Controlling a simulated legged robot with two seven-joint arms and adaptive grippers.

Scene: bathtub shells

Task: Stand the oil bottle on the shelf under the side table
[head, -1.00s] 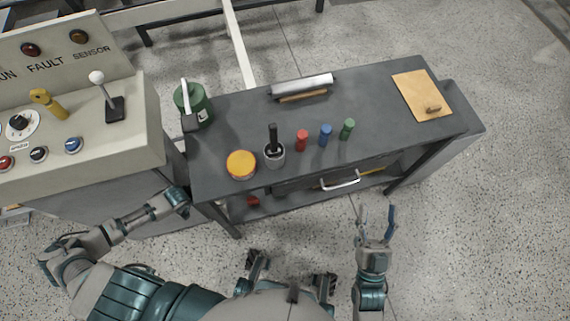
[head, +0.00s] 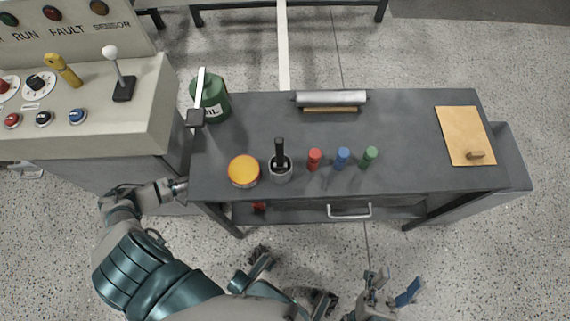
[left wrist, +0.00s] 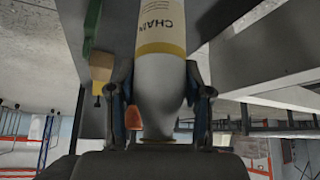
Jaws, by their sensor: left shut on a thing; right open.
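The oil bottle (left wrist: 160,60) is pale, with a cream label reading "CHAIN"; it fills the middle of the left wrist view. My left gripper (left wrist: 158,92) is shut on it, a finger on each side. In the head view the left gripper (head: 184,189) is at the left end of the side table (head: 400,120), its fingers and the bottle mostly hidden. The shelf (head: 295,214) shows as a strip below the tabletop's front edge. My right gripper (head: 392,290) is open and empty, over the floor in front of the table.
A red thing (head: 258,207) lies on the shelf's left part. A silver handle (head: 350,211) projects at the table's front. The control console (head: 90,120) stands close on the left.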

